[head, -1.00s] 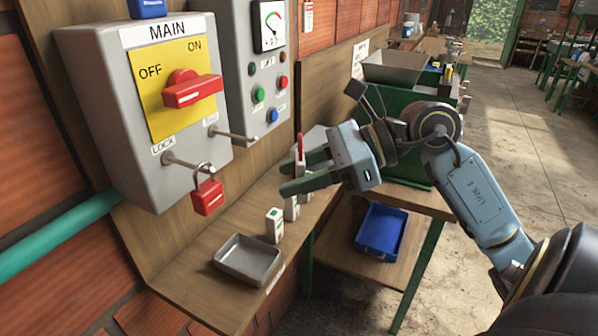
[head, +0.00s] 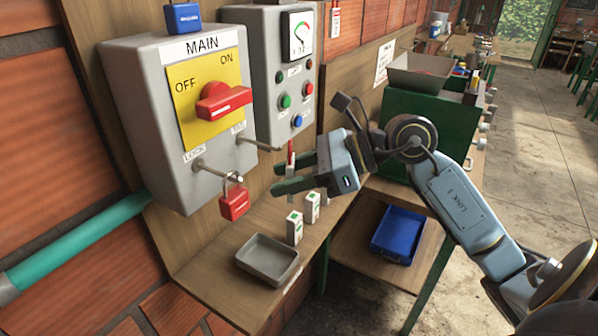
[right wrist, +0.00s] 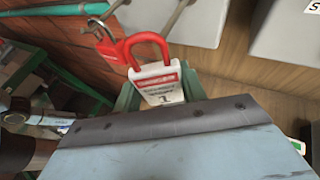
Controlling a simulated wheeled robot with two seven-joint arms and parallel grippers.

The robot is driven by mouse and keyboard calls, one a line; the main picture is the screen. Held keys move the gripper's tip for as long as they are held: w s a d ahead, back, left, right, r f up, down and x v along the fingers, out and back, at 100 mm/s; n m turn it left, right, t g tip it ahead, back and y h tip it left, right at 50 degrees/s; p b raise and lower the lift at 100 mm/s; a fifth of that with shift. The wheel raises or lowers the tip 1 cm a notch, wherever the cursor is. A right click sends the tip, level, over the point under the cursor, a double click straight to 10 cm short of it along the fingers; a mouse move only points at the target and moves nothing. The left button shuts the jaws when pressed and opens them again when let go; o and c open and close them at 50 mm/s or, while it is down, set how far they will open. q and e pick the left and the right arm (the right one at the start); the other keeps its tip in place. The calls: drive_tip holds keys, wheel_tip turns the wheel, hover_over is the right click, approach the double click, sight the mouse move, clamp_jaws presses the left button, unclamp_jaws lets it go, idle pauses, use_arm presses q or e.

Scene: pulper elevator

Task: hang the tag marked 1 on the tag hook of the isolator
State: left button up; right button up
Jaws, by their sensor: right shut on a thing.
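The isolator (head: 160,130) is a grey box marked MAIN with a red handle (head: 224,102) on a yellow plate. Its tag hook (head: 262,144) is a thin metal peg on the right of its front, and it is bare. My right gripper (head: 282,175) is shut on the tag marked 1 (right wrist: 162,88), a white tag with a red band and red loop. In the head view only the red loop (head: 291,150) shows, close to the hook's tip and apart from it as far as I can tell. My left gripper is not in view.
A red padlock (head: 234,204) hangs on the lock peg left of the tag hook. Below, the wooden shelf holds a grey tray (head: 250,262) and white-green blocks (head: 294,228). A control panel (head: 262,50) with a dial and buttons stands behind. A blue tray (head: 398,236) lies lower right.

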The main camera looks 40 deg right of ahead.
drive_tip(key=w, duration=0.1)
drive_tip(key=w+a+f, duration=0.1)
drive_tip(key=w, duration=0.1)
drive_tip(key=shift+w+a+f, duration=0.1)
drive_tip(key=shift+a, duration=0.05)
idle(0.4)
idle(0.6)
drive_tip(key=o, duration=1)
drive_tip(key=shift+o, duration=0.2)
drive_tip(key=b+v, duration=0.3)
drive_tip(key=v, duration=1)
